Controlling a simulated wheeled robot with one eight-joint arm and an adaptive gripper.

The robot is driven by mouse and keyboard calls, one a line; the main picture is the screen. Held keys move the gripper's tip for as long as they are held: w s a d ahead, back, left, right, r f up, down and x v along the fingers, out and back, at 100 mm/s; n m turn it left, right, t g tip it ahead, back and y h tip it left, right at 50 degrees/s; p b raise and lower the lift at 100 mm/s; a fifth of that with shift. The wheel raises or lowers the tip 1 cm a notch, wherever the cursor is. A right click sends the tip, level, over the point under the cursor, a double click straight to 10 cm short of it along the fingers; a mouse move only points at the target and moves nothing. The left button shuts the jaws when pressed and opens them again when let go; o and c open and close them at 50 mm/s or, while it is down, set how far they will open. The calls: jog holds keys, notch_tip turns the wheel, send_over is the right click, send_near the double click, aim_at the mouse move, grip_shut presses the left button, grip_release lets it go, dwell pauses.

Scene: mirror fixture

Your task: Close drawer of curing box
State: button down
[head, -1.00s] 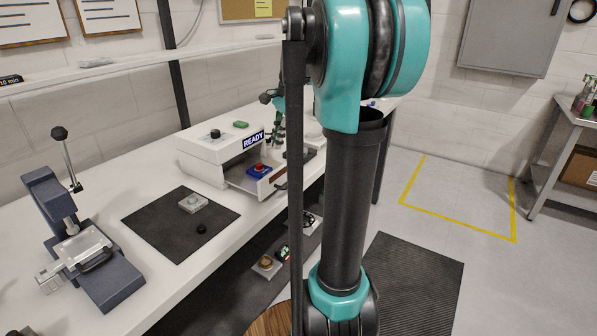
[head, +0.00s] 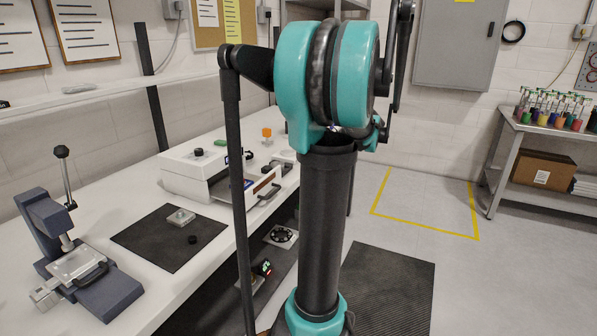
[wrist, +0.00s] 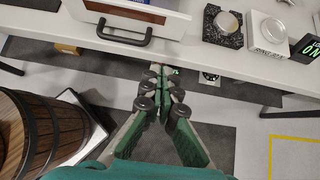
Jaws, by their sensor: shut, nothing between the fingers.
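The white curing box (head: 192,172) stands on the bench in the head view, partly hidden behind my arm. Its drawer (head: 268,181) is pulled out toward the aisle, with a dark handle on its front. A little of a blue item shows inside, beside my arm link. In the wrist view, the white drawer front (wrist: 170,27) is at the top with its black bar handle (wrist: 124,35). My gripper (wrist: 158,72) is shut and empty, just below and right of the handle in that view, apart from it. In the head view my arm hides the gripper.
A wooden barrel (wrist: 32,130) is at the left of the wrist view. A dark stone block with a round dish (wrist: 223,25) and a white block (wrist: 268,34) sit on the bench right of the drawer. A press (head: 75,255) stands at the bench's left.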

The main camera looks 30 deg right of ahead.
aim_at(276, 181)
jog(key=shift+w+a+f, duration=1)
jog(key=shift+w+a, duration=0.05)
jog(key=shift+w, duration=0.3)
jog(key=shift+w+a+f, duration=1.05)
jog(key=shift+w, duration=0.25)
jog(key=shift+w+a+f, duration=1)
jog(key=shift+w+a, duration=0.05)
jog(key=shift+w, duration=0.3)
jog(key=w+a, duration=0.3)
jog(key=w, duration=0.1)
jog(key=w+a, duration=0.3)
jog(key=w, duration=0.1)
jog(key=w+a, duration=0.3)
jog(key=w, duration=0.1)
jog(key=shift+a, duration=0.25)
jog(key=shift+w+a, duration=0.1)
jog(key=shift+w, duration=0.1)
jog(key=shift+r, duration=0.1)
